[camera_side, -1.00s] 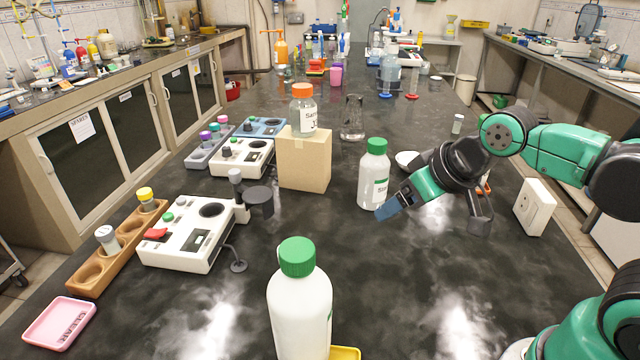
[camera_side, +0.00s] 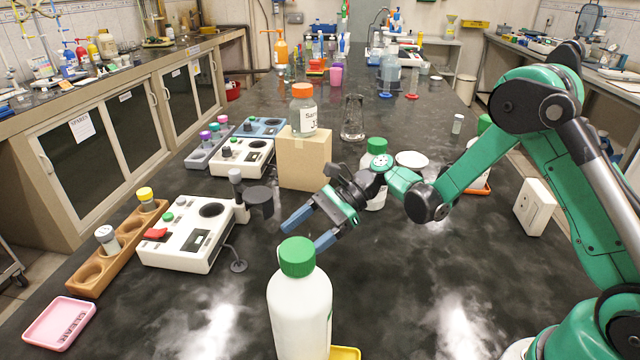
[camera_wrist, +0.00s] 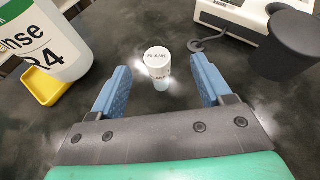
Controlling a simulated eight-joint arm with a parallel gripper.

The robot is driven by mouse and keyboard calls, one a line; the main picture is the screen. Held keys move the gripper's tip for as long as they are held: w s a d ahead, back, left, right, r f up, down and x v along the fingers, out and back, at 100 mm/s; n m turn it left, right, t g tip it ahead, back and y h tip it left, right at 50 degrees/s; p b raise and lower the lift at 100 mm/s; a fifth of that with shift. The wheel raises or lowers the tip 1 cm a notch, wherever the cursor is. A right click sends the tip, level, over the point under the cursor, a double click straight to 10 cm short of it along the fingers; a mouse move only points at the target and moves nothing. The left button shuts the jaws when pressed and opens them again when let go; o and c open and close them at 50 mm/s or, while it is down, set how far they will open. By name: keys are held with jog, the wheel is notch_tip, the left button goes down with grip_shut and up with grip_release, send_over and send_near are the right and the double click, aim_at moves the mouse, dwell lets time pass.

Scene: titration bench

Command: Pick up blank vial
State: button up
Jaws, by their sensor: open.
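The blank vial (camera_wrist: 157,57) is small, with a white cap lettered BLANK and a clear body. In the wrist view it stands upright on the dark bench, centred between and just beyond my fingertips, apart from both. I cannot make it out in the side view, where the white bottle may hide it. My gripper (camera_side: 311,229) is open and empty above the bench, behind the bottle's green cap. Its two blue fingers also frame the vial in the wrist view (camera_wrist: 160,80).
The white rinse bottle (camera_side: 299,305) stands near, with a yellow tray (camera_wrist: 45,84) at its base. The white instrument (camera_side: 187,240) and dark cup (camera_side: 259,197) lie left of my gripper. A wooden rack (camera_side: 92,272) holds capped vials. A cardboard box (camera_side: 304,160) stands behind.

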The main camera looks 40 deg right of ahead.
jog(key=shift+s+a+f+m+y, duration=0.1)
jog(key=shift+a+f+m+y, duration=0.05)
jog(key=shift+f+m+y, duration=0.3)
jog(key=shift+x, duration=2.8)
jog(key=shift+s, duration=0.1)
grip_shut()
